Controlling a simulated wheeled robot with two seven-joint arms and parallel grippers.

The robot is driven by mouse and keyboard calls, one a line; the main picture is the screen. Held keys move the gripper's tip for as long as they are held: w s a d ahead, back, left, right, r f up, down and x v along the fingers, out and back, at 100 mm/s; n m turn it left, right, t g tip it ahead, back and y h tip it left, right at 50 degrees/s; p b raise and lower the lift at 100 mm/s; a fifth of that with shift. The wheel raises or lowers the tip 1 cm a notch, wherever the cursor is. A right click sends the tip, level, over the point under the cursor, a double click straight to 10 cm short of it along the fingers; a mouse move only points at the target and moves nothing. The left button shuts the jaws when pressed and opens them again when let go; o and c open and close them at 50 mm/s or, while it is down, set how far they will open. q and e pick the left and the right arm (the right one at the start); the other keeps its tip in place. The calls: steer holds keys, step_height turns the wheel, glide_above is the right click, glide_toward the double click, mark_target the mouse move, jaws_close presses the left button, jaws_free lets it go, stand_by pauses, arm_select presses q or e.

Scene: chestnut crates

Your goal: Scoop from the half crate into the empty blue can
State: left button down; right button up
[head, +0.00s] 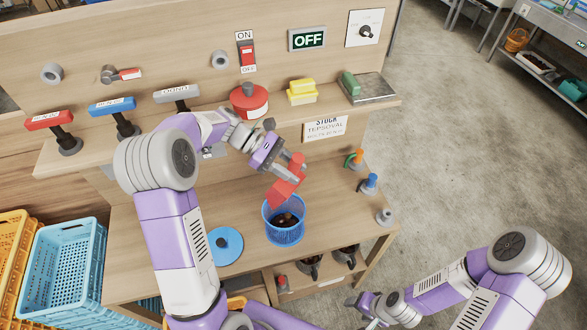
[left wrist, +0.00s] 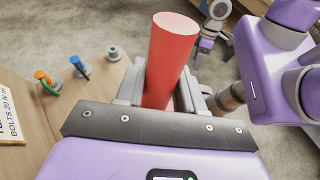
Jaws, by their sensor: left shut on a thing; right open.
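My left gripper (head: 278,172) is shut on a red scoop (head: 287,184), held tilted just above the blue can. In the left wrist view the scoop shows as a red cylinder (left wrist: 170,60) between the fingers; its inside is hidden. The blue can (head: 284,236) stands open on the wooden bench, with dark brown chestnuts (head: 286,220) inside it. A round blue lid (head: 227,245) lies on the bench to its left. My right gripper (head: 364,308) is open, low at the bottom, off the bench. I cannot pick out the half crate.
Light blue (head: 62,262) and yellow (head: 12,245) crates stand at the left. The shelf behind holds a red round pot (head: 249,101), yellow blocks (head: 301,92) and coloured handles. Orange (head: 356,157), blue (head: 369,182) and grey (head: 385,216) pegs line the bench's right edge.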

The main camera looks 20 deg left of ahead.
stand_by(0.4)
arm_select(q)
steer(key=s+d+f+m+t+y+p, duration=0.1)
steer(key=s+d+f+t+y+p, duration=0.1)
steer(key=d+f+y, duration=1)
steer(key=shift+s+d+f+t+y+p, duration=0.35)
steer(key=shift+s+d+f, duration=0.35)
steer(key=shift+d+f, duration=0.6)
steer(key=shift+a, duration=0.15)
steer(key=shift+w+v, duration=0.2)
steer(key=shift+v, duration=0.75)
steer(key=shift+w+v, duration=0.2)
steer(key=shift+v, duration=0.75)
steer(key=shift+w+v, duration=0.2)
steer(key=shift+v, duration=0.8)
steer(key=shift+r, duration=0.1)
